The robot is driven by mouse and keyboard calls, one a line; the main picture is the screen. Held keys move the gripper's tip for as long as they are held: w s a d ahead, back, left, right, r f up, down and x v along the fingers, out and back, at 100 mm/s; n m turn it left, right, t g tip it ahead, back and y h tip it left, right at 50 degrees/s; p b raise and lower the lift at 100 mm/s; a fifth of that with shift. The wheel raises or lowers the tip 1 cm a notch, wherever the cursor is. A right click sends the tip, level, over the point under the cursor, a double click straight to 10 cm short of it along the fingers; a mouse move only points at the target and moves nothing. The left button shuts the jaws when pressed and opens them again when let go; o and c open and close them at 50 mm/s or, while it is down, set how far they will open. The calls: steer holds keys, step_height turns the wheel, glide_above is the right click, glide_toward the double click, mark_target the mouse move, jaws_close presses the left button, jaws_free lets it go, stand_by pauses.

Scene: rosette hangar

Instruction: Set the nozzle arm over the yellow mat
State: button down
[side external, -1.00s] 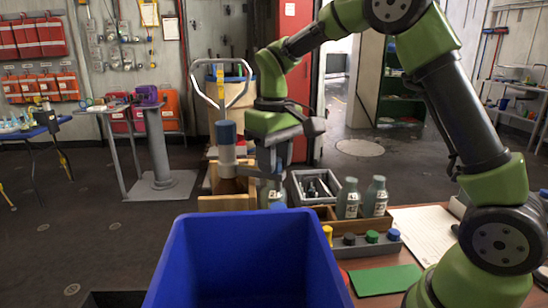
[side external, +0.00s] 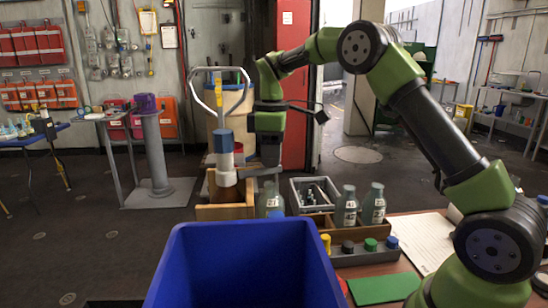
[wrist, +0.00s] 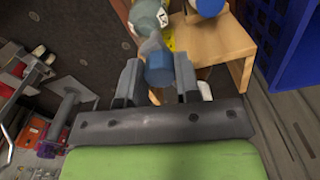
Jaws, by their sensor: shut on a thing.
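A pump-like post with a blue top and white body (side external: 225,155) stands in a wooden stand in the side view. The grey nozzle arm (side external: 256,172) reaches right from it, below my gripper (side external: 268,165). In the wrist view my gripper (wrist: 158,80) is closed around a blue cylindrical end (wrist: 158,70), joined to a short grey bar (wrist: 150,43) of the nozzle arm. A small yellow patch (wrist: 170,43), perhaps the yellow mat, shows beyond it, mostly hidden. I cannot tell whether the nozzle is over it. No yellow mat is visible in the side view.
A wooden stand (side external: 225,211) holds the post; a labelled bottle (wrist: 145,17) is close to the gripped end. A large blue bin (side external: 240,240) stands in front. Two bottles (side external: 346,207), a grey crate (side external: 297,188) and a green mat (side external: 385,289) lie to the right.

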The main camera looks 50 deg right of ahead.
steer(key=shift+w+d+n, duration=0.3)
steer(key=shift+w+n, duration=0.6)
steer(key=shift+n, duration=0.3)
steer(key=shift+r, duration=0.1)
steer(key=c, duration=0.8)
jaws_free()
step_height(320, 180, up, 7)
steer(key=shift+r, duration=0.15)
